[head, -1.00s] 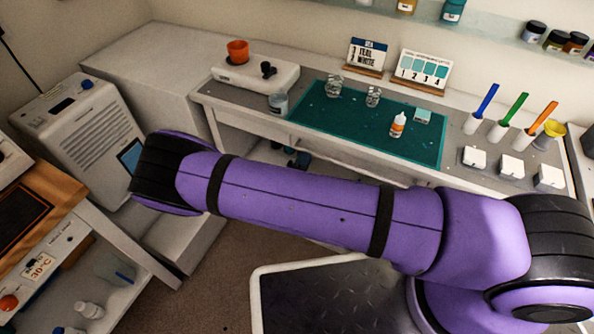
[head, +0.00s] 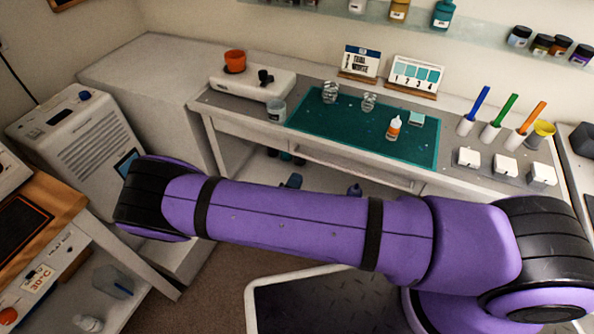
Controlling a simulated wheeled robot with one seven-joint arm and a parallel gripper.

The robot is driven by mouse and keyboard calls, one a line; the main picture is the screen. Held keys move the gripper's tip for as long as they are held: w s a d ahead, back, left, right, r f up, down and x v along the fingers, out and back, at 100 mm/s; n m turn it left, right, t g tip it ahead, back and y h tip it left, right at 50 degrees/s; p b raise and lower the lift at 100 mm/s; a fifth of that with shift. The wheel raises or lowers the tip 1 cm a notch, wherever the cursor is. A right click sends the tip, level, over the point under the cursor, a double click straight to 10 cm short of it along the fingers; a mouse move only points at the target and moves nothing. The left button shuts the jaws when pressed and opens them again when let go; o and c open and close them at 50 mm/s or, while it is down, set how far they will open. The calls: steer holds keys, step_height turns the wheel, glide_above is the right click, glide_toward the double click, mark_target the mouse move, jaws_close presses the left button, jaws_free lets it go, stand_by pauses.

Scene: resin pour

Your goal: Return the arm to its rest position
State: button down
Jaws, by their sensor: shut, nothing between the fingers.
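My purple and black arm (head: 290,222) stretches across the lower half of the head view, from the base at lower right to a black joint (head: 150,197) at left. My gripper is not in the picture; the arm beyond that joint is hidden or out of frame. The arm is in front of the workbench and apart from the things on it.
A white machine (head: 90,140) and a wooden-topped table (head: 62,200) stand at left.

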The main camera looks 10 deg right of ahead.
steer(key=v, duration=0.8)
steer(key=w+d+r+m+g+y, duration=0.1)
steer(key=d+r+m+g, duration=0.45)
steer(key=r+m, duration=0.45)
steer(key=d+r+m+g, duration=0.4)
steer(key=r+m+g, duration=0.2)
steer(key=r+m, duration=0.45)
steer(key=w+d+r+m+g+y, duration=0.1)
steer(key=d+r+m+g, duration=0.45)
steer(key=r, duration=0.75)
steer(key=s+d+r+m+t+y, duration=0.2)
steer(key=s+d+r+m+y, duration=0.2)
steer(key=s+r+m, duration=0.5)
steer(key=s+d+r+m+t+y, duration=0.3)
steer(key=s+d+r+m+y, duration=0.2)
steer(key=s+r+m, duration=0.5)
steer(key=shift+r+m, duration=0.55)
steer(key=shift+m, duration=0.55)
steer(key=shift+d, duration=0.1)
